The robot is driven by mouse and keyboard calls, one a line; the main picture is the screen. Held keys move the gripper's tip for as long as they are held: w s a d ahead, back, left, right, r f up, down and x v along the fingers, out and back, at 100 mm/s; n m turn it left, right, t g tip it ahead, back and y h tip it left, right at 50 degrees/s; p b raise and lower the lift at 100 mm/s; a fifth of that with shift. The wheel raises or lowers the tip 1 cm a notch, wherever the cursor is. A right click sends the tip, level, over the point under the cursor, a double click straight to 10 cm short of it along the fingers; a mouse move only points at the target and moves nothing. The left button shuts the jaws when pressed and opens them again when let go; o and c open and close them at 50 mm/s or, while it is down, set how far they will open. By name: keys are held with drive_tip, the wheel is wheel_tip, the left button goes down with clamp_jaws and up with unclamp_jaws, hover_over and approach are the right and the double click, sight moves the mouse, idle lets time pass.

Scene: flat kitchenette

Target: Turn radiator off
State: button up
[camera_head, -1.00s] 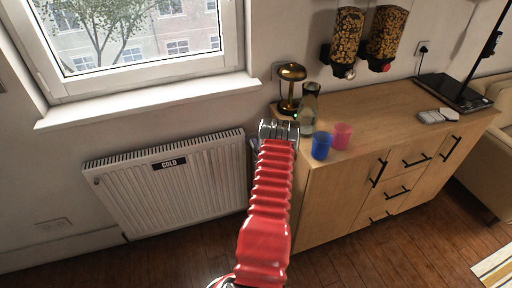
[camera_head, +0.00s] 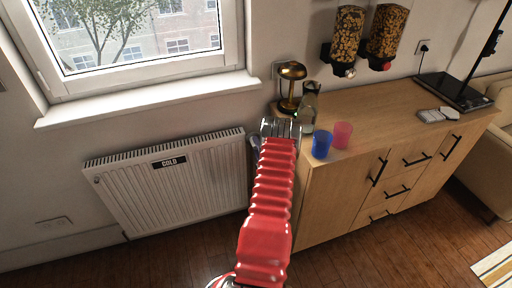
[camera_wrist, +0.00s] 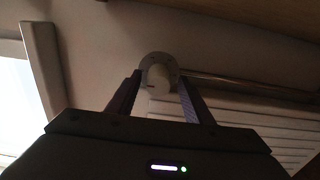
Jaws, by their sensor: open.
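The white radiator (camera_head: 172,190) hangs on the wall under the window, with a black sign reading "COLD" at its top. In the wrist view, a pale round knob (camera_wrist: 158,72) on a wider round base shows beside the radiator's ribbed panel (camera_wrist: 270,122). My gripper (camera_wrist: 160,78) is open, its two fingers on either side of the knob in the picture. I cannot tell whether they touch it. In the head view, my gripper (camera_head: 281,128) is between the radiator's right end and the cabinet, and my red arm hides part of that gap.
A wooden cabinet (camera_head: 350,190) stands close on the right. A blue cup (camera_head: 321,145), a pink cup (camera_head: 342,134), a bottle (camera_head: 308,108) and a gold lamp (camera_head: 290,86) stand on it near my gripper. The window sill (camera_head: 150,102) juts out above the radiator.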

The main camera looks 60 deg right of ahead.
drive_tip(key=v, duration=1.2)
drive_tip(key=shift+s+a, duration=0.25)
drive_tip(key=shift+a, duration=0.05)
